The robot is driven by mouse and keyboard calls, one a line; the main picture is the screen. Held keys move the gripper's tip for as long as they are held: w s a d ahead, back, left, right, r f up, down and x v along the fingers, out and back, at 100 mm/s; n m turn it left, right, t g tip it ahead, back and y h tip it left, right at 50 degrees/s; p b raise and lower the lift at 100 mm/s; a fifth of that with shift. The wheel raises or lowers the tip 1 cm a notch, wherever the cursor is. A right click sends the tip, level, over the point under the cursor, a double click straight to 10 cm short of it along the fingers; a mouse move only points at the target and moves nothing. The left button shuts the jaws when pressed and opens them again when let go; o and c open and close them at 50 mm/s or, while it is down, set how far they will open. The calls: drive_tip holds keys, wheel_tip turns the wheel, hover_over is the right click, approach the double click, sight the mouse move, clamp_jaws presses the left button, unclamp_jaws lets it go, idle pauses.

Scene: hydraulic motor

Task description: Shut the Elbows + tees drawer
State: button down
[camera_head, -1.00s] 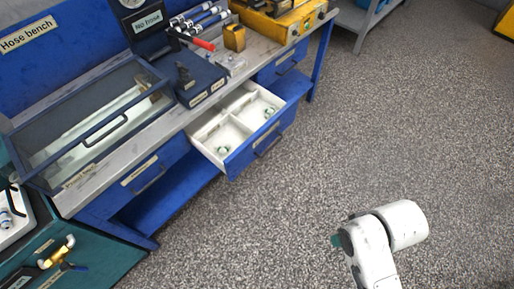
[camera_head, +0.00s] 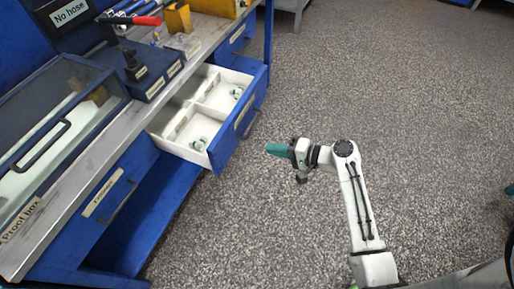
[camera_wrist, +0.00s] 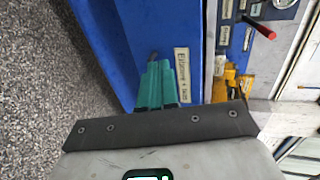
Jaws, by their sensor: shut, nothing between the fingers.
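The Elbows + tees drawer (camera_head: 228,132) stands pulled out from the blue bench, with its white compartments and small fittings showing. Its blue front carries a label and a dark handle. In the wrist view, the blue front (camera_wrist: 120,50) and its label (camera_wrist: 183,75) lie just beyond my fingers. My gripper (camera_head: 268,149) has teal fingers, shut and empty, pointing at the drawer front from the right, with a small gap in the head view. The teal fingers also show in the wrist view (camera_wrist: 157,84), where they hide part of the front and handle.
A closed drawer (camera_head: 112,197) with a handle is at the left of the bench. A glass-lidded proof box (camera_head: 45,125), a red-handled tool (camera_head: 135,22) and a yellow block (camera_head: 178,18) stand on the bench top. The speckled floor (camera_head: 400,110) to the right is clear.

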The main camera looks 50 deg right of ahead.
sight(178, 123)
drive_tip(key=x, duration=1)
drive_tip(key=shift+w+a+r, duration=0.15)
drive_tip(key=shift+w+r, duration=0.1)
drive_tip(key=shift+w, duration=0.15)
drive_tip(key=shift+x, duration=0.9)
drive_tip(key=shift+w+r, duration=0.1)
drive_tip(key=shift+r, duration=0.05)
drive_tip(key=w+a+b, duration=0.2)
drive_tip(key=w+b, duration=0.1)
drive_tip(key=w, duration=0.4)
drive_tip(key=w+a+b, duration=0.3)
drive_tip(key=w, duration=0.4)
drive_tip(key=w+a+b, duration=0.3)
drive_tip(key=w, duration=0.5)
drive_tip(key=shift+w+a, duration=0.1)
drive_tip(key=shift+w, duration=0.05)
drive_tip(key=shift+w+a, duration=0.1)
drive_tip(key=shift+w, duration=0.15)
drive_tip(key=shift+w+r, duration=0.15)
drive_tip(key=shift+r, duration=0.05)
drive_tip(key=shift+a+r, duration=0.1)
